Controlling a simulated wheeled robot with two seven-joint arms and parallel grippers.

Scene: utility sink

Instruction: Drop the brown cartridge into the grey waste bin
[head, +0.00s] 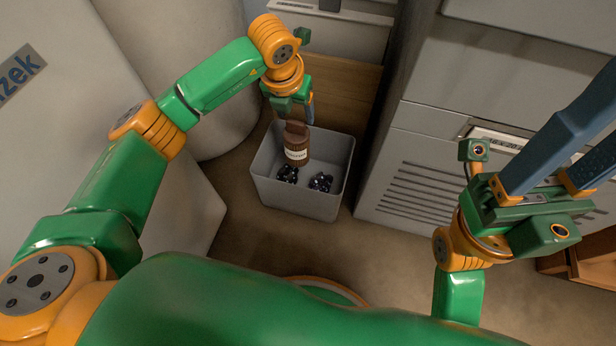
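The brown cartridge (296,153), with a pale label band, hangs roughly upright over the grey waste bin (300,203). My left gripper (297,122) is above the bin, shut on the cartridge's top. One blue finger shows beside it; the other is mostly hidden. The cartridge's lower end overlaps the bin's opening in the picture; its exact height over the rim is hard to tell. My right gripper (580,145) is at the right, empty, its two blue fingers apart.
Dark shiny lumps (320,182) lie on the bin's floor. A grey vented cabinet (420,190) stands right of the bin, and a pale rounded cylinder (190,60) stands to its left. A wooden panel (343,95) is behind. Bare floor (390,265) lies in front.

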